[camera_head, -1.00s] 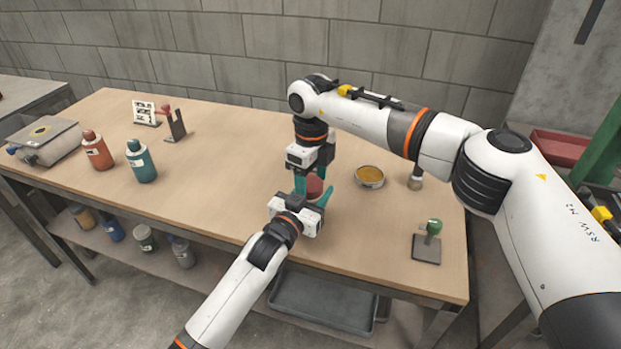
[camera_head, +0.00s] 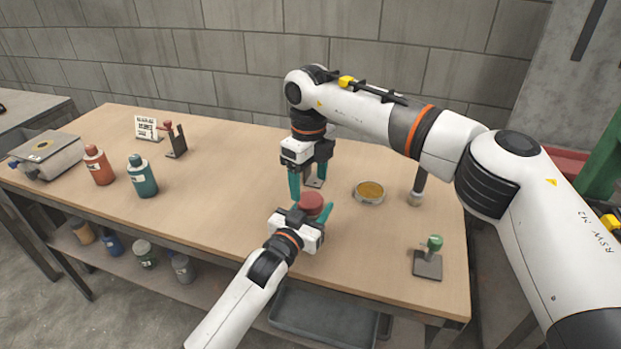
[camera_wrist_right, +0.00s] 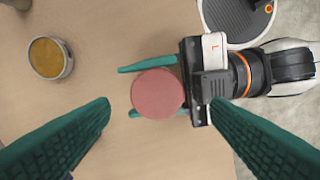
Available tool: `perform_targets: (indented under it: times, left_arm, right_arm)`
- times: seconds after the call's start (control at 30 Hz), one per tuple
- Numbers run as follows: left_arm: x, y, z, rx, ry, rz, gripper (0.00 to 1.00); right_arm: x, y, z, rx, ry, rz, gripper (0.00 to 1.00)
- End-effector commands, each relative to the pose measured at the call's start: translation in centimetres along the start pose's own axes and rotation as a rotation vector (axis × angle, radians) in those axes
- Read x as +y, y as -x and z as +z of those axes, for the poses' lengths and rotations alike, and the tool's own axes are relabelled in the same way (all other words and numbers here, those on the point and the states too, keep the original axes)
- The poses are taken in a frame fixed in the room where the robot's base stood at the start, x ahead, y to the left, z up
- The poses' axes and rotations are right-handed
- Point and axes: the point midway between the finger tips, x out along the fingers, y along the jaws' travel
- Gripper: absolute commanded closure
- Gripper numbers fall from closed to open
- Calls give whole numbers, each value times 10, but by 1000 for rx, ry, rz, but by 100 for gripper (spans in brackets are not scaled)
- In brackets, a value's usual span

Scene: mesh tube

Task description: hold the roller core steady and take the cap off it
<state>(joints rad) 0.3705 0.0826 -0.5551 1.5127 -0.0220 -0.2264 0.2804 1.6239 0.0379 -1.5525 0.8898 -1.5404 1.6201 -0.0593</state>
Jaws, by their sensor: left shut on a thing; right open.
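The red roller core (camera_head: 312,203) stands out from my left gripper (camera_head: 316,214), which is shut on it above the front part of the table. The right wrist view shows its round red top face (camera_wrist_right: 157,93) from above, with the left gripper's teal fingers (camera_wrist_right: 146,67) on either side beneath it. I cannot make out a seam between cap and core. My right gripper (camera_head: 308,184) is open and points down above and behind the red top. In the right wrist view its two fingers (camera_wrist_right: 160,108) lie apart on either side of the red disc, with clear gaps.
A round tin with amber contents (camera_head: 369,192) and a dark-handled tool (camera_head: 417,190) stand to the right. A green-knobbed stand (camera_head: 429,262) is at front right. Red (camera_head: 98,166) and teal (camera_head: 142,177) bottles stand left. The table between is clear.

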Motion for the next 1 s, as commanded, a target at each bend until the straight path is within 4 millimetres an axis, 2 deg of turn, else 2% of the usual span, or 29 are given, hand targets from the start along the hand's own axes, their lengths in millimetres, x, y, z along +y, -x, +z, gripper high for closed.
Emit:
perform_targets:
  times: [0.3,0.4,0.57,0.67,1.0]
  left_arm:
    - [0,0,-2,4,0,0,100]
    - [-1,0,-2,4,0,-1,100]
    - [-1,0,-2,3,1,-1,100]
    - [-1,0,-2,2,1,-1,100]
    - [-1,0,-1,1,1,-2,100]
  right_arm:
    - [2,21,-1,3,-555,-2,29]
    - [2,26,0,2,-698,-2,29]
    - [3,28,0,0,-820,-1,29]
    - [3,20,0,-2,-838,-2,29]
    - [4,-31,1,-2,-836,-1,29]
